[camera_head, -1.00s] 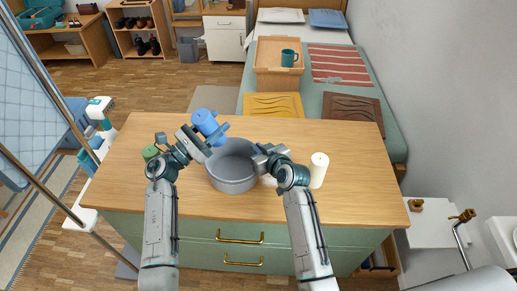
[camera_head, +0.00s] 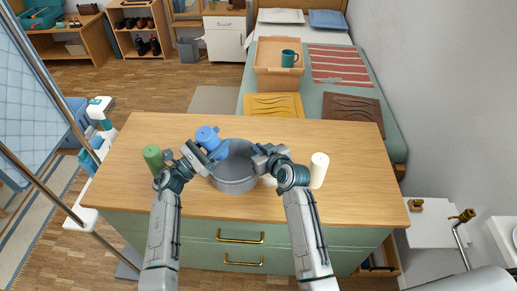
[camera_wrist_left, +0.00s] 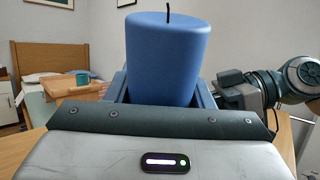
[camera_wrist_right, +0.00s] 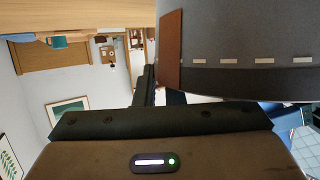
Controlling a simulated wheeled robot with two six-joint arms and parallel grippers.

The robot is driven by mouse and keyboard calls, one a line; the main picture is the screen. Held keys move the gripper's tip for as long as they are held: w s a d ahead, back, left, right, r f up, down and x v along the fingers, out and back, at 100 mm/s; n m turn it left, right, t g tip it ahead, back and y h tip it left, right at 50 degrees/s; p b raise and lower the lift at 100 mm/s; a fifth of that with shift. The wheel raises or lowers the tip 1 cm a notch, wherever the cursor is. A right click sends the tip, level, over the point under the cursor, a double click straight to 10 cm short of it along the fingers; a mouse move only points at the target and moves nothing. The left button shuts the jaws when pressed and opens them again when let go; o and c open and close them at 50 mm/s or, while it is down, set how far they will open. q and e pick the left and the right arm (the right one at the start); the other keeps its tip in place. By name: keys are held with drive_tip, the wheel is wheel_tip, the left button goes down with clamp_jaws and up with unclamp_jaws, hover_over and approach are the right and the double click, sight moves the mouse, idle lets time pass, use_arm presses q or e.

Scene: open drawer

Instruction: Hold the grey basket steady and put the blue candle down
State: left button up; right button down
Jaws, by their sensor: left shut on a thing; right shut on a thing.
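The blue candle (camera_head: 206,135) is held by my left gripper (camera_head: 214,150), which is shut on it. The candle is tilted in the head view, over the left rear part of the basket's rim. It also fills the middle of the left wrist view (camera_wrist_left: 167,60), wick up. The round grey basket (camera_head: 233,185) stands on the wooden counter. My right gripper (camera_head: 262,158) is shut on the basket's right side. The basket's dark wall also shows large in the right wrist view (camera_wrist_right: 240,45). The basket's inside is partly hidden by the candle and gripper.
A green candle (camera_head: 152,155) stands on the counter (camera_head: 340,140) to the left, close to my left arm. A white candle (camera_head: 319,171) stands right of my right gripper. A small pale thing beside the basket is mostly hidden. The counter's back and right are clear.

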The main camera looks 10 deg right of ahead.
use_arm(q)
drive_tip(key=shift+s+f, duration=0.2)
drive_tip(key=shift+f, duration=0.35)
drive_tip(key=shift+s+f, duration=0.15)
drive_tip(key=shift+f, duration=0.4)
use_arm(e)
drive_tip(key=shift+s+a, duration=0.1)
drive_tip(key=shift+s, duration=0.1)
use_arm(q)
drive_tip(key=o, duration=1.2)
drive_tip(key=shift+d, duration=0.1)
drive_tip(key=shift+s+a+f, duration=0.2)
drive_tip(key=shift+a, duration=0.2)
use_arm(e)
drive_tip(key=shift+w+f, duration=0.15)
drive_tip(key=shift+f, duration=0.1)
use_arm(q)
drive_tip(key=v, duration=0.3)
drive_tip(key=r+v, duration=0.1)
drive_tip(key=v, duration=0.6)
drive_tip(key=shift+a+r, duration=0.35)
drive_tip(key=shift+a, duration=0.15)
